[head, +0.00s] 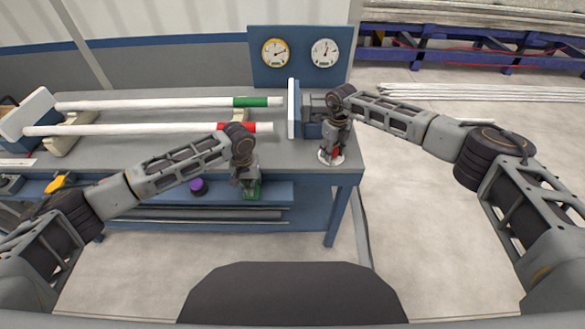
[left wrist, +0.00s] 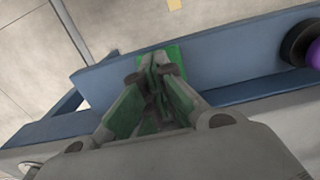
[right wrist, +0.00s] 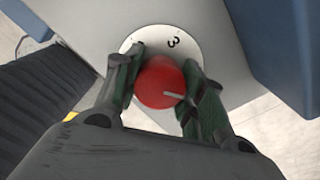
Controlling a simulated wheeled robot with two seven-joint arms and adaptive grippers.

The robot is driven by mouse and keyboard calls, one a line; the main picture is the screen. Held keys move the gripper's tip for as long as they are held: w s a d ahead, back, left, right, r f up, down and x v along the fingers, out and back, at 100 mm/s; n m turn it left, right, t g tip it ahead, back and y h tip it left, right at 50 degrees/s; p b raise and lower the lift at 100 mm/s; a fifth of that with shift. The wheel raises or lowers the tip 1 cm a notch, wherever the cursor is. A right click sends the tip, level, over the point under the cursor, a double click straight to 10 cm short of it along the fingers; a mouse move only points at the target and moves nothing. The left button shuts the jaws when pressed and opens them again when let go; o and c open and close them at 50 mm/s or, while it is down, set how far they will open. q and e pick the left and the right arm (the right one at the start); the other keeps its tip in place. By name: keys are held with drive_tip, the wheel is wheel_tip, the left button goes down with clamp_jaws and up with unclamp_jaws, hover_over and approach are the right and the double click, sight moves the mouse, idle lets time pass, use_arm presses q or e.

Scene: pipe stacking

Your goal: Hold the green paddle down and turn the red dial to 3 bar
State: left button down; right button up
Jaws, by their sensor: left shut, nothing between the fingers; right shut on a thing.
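The green paddle (head: 254,191) is at the front edge of the blue bench and also shows in the left wrist view (left wrist: 175,54). My left gripper (head: 246,184) is shut and empty, its tips over the paddle; I cannot tell how far it is pressed. The red dial (right wrist: 158,88) sits on a round white scale plate (right wrist: 190,45) at the bench's right end. My right gripper (right wrist: 160,72) is shut on the dial, one finger each side. The dial's white mark points right and slightly down in the right wrist view. A "3" shows on the scale; another figure is partly hidden by the left finger.
Two gauges stand on a blue panel behind: a yellow-rimmed one (head: 275,53) and a white one (head: 324,53). Two white pipes, one green-banded (head: 150,104) and one red-banded (head: 130,129), lie across the bench toward a white plate (head: 291,108). A purple knob (head: 197,186) is left of the paddle.

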use_arm(q)
drive_tip(key=shift+s+f, duration=0.25)
drive_tip(key=shift+f, duration=0.15)
use_arm(e)
drive_tip(key=shift+n, duration=5.1)
use_arm(q)
drive_tip(key=shift+r, duration=0.1)
